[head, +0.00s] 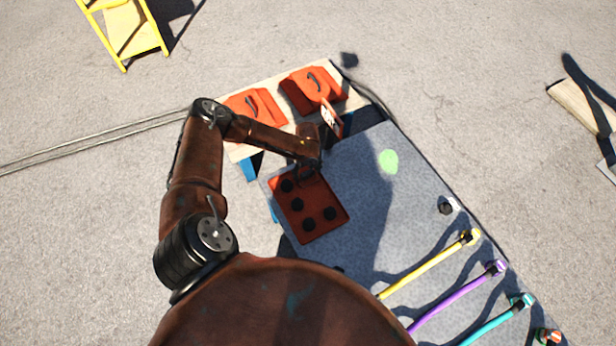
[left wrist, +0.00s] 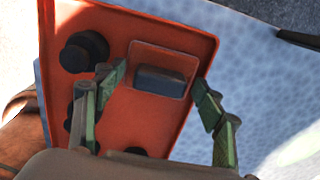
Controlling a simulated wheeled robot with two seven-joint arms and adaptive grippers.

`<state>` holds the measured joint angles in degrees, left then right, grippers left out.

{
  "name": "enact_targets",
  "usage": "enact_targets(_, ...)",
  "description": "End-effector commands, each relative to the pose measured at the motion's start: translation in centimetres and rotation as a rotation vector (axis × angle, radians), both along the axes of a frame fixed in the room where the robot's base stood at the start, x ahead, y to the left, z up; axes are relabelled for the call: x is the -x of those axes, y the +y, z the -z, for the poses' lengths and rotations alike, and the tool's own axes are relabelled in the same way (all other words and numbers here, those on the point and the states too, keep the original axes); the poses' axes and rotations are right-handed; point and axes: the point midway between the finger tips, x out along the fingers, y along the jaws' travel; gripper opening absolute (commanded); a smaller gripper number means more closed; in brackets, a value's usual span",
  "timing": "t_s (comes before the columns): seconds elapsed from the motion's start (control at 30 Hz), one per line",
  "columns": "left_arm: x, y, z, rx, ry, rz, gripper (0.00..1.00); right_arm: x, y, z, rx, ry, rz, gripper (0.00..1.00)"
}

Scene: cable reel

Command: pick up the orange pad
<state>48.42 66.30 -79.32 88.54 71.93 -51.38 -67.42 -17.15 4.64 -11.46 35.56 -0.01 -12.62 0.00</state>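The orange pad (head: 322,219) is a flat rectangular panel with several round black knobs, lying on the grey table top near its left edge. My left gripper (head: 308,172) is over the far end of the pad, partly hiding it. In the left wrist view the pad (left wrist: 190,45) fills the middle, with a raised rectangular frame around a dark grey block (left wrist: 160,80). My left gripper (left wrist: 157,88) is open there, its green-padded fingers on either side of the frame and block. I cannot tell whether the fingers touch anything. My right gripper is not in view.
The grey table (head: 365,230) has a green patch (head: 388,161) and yellow (head: 430,265), purple (head: 455,295) and teal (head: 490,322) cables at the lower right. Two orange cases (head: 312,90) and an orange sign (head: 331,118) stand beyond the pad. The table's middle is mostly clear.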

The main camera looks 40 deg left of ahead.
Motion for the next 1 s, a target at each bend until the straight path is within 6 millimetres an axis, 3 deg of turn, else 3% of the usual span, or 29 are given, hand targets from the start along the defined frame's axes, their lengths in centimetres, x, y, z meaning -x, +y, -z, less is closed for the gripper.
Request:
enact_targets(0.63, 0.03, -0.01, -0.01, 0.000, 0.001, 0.000, 0.19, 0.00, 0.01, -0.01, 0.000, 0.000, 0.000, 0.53)
enact_targets(1.0, 0.00, 0.01, -0.53, 0.000, 0.000, 0.000, 0.18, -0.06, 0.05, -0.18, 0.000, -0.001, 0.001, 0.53)
